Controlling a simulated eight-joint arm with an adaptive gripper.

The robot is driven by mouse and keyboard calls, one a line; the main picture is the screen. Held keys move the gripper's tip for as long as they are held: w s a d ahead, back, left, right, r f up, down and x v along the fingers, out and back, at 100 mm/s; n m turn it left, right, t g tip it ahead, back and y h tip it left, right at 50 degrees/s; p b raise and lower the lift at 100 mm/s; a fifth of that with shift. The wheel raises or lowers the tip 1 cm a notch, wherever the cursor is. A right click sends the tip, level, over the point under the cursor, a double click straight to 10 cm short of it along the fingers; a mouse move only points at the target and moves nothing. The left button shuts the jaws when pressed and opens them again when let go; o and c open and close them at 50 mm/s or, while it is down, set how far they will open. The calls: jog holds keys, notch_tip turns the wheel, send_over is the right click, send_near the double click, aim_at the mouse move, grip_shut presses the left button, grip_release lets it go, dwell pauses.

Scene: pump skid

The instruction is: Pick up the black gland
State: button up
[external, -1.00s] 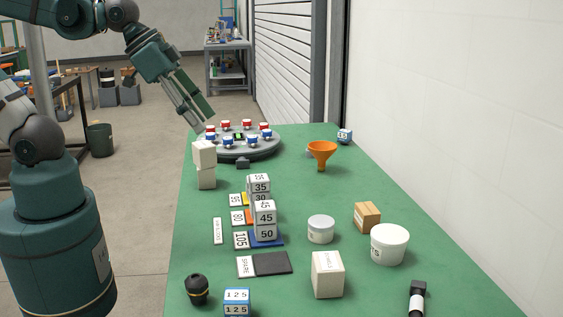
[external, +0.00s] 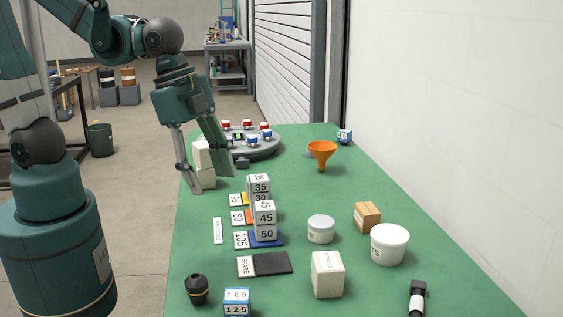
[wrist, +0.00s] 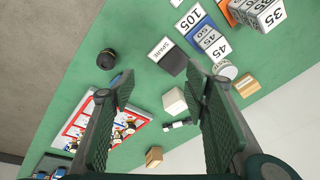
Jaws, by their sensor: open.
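My gripper (external: 205,184) is open and empty. It hangs at the far left side of the table, beside the stacked white blocks, well back from the gland. In the wrist view the two fingers (wrist: 160,85) are spread wide with nothing between their pads.
A blue-and-white 125 block (external: 237,302) stands just right of the gland. Numbered block stacks (external: 265,220), a dark spare pad (external: 272,264) and a white box (external: 327,275) lie further right. A red-and-white board (wrist: 80,122) shows at lower left in the wrist view.

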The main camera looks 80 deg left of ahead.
aim_at(195, 276)
jog(key=s+d+f+m+g, duration=0.1)
jog(key=d+f+m, duration=0.1)
jog(key=d+f, duration=0.1)
jog(key=s+d+f+m+g, duration=0.1)
jog(key=d+f+m, duration=0.1)
jog(key=d+f, duration=0.2)
jog(key=s+d+f+m, duration=0.2)
jog(key=d+f+m, duration=0.1)
jog(key=d, duration=0.2)
jog(key=shift+d+f+g+y, duration=0.15)
jog(key=shift+f+g+y, duration=0.1)
jog(key=shift+g+y, duration=0.15)
jog(key=shift+s+d+f+m, duration=0.2)
jog(key=shift+d+f+m, duration=0.1)
jog(key=shift+f, duration=0.05)
jog(key=shift+f+b, duration=0.5)
jog(key=shift+f, duration=0.8)
jog(key=shift+f, duration=0.1)
jog(key=shift+f+b, duration=0.65)
jog(key=shift+f, duration=1.85)
jog(key=shift+c, duration=0.3)
jog(key=c, duration=0.9)
